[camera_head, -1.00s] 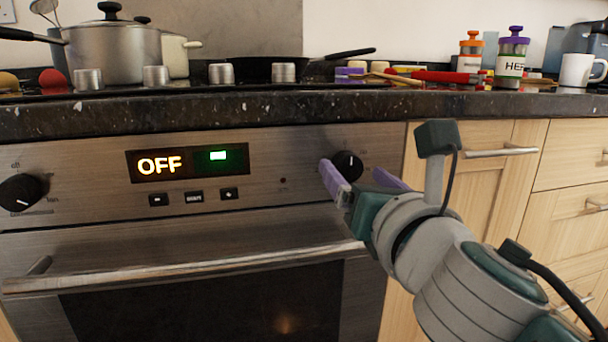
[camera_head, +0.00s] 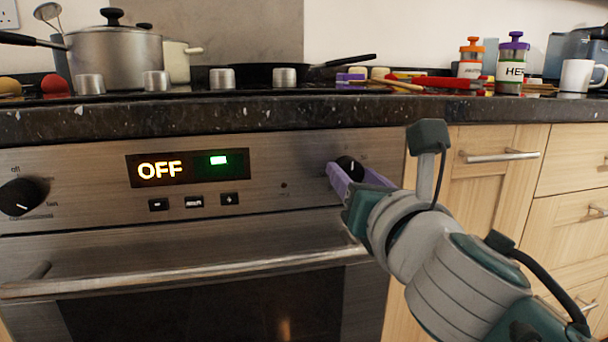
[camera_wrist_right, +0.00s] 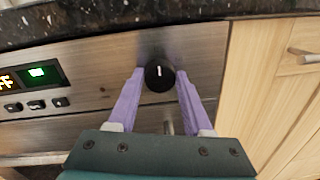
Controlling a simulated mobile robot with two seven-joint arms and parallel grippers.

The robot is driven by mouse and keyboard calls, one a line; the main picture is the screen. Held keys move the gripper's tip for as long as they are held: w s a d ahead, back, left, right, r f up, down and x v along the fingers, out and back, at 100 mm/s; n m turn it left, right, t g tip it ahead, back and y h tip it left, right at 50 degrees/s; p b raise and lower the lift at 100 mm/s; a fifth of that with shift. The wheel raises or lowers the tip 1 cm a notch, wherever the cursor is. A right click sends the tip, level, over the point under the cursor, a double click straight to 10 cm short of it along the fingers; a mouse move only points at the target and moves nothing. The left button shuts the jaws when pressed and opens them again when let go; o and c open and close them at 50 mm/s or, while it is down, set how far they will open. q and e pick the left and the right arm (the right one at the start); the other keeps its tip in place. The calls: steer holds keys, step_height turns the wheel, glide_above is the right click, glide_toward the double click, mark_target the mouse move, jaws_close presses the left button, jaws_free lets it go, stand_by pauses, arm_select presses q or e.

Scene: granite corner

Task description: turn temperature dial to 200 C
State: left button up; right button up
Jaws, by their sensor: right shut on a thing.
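The temperature dial (camera_head: 348,163) is a round black knob at the right end of the steel oven panel (camera_head: 270,152). It also shows in the right wrist view (camera_wrist_right: 159,76), where its white mark points about straight up. My right gripper (camera_head: 352,172) has its purple fingers on either side of the dial and is shut on it. The wrist view shows one finger at each side of the knob (camera_wrist_right: 160,78). The oven display (camera_head: 188,166) reads OFF in orange beside a lit green patch. My left gripper is not in view.
Another black knob (camera_head: 20,197) is at the panel's left end. Small buttons (camera_head: 194,201) sit under the display. The oven door handle (camera_head: 190,271) runs below the panel. A dark granite counter edge (camera_head: 250,112) overhangs above. Wooden cabinets (camera_head: 500,185) stand on the right.

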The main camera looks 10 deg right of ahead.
jaws_close()
